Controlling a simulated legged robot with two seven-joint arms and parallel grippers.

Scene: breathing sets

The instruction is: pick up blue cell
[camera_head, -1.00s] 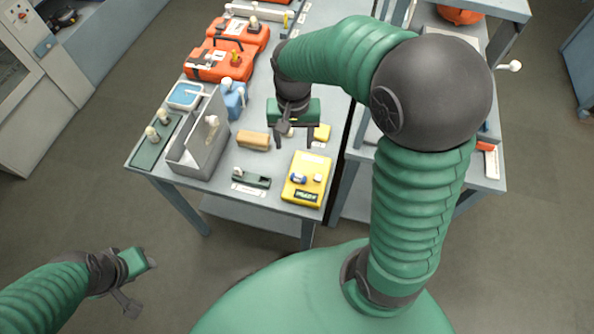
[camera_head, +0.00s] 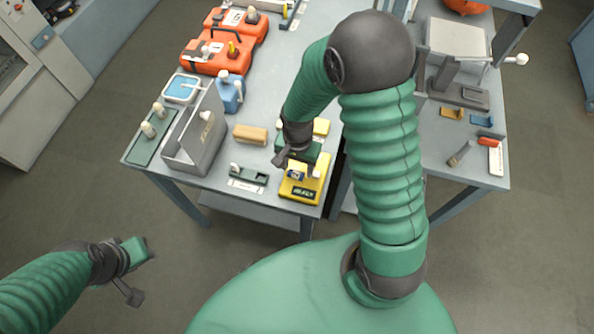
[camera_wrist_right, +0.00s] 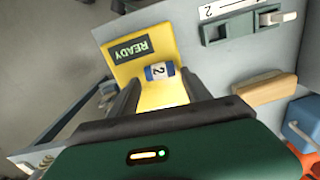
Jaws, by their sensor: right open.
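The blue cell (camera_head: 296,173) is a small cylinder with blue ends and a white label. It lies on the yellow device (camera_head: 302,195) at the table's front edge. In the right wrist view, the blue cell (camera_wrist_right: 160,72) shows a "2", and the yellow device (camera_wrist_right: 118,70) has a READY display. My right gripper (camera_wrist_right: 159,80) is open, with one finger on each side of the cell in that view. Whether the fingers touch it cannot be told. In the head view, my right gripper (camera_head: 303,165) is over the device. My left gripper (camera_head: 140,272) is away from the table at lower left.
A green holder (camera_head: 249,176), a tan block (camera_head: 250,134) and a grey open box (camera_head: 177,162) lie left of the device. A blue bottle (camera_head: 229,95) and orange cases (camera_head: 210,62) stand farther back. A second table (camera_head: 455,166) is at right.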

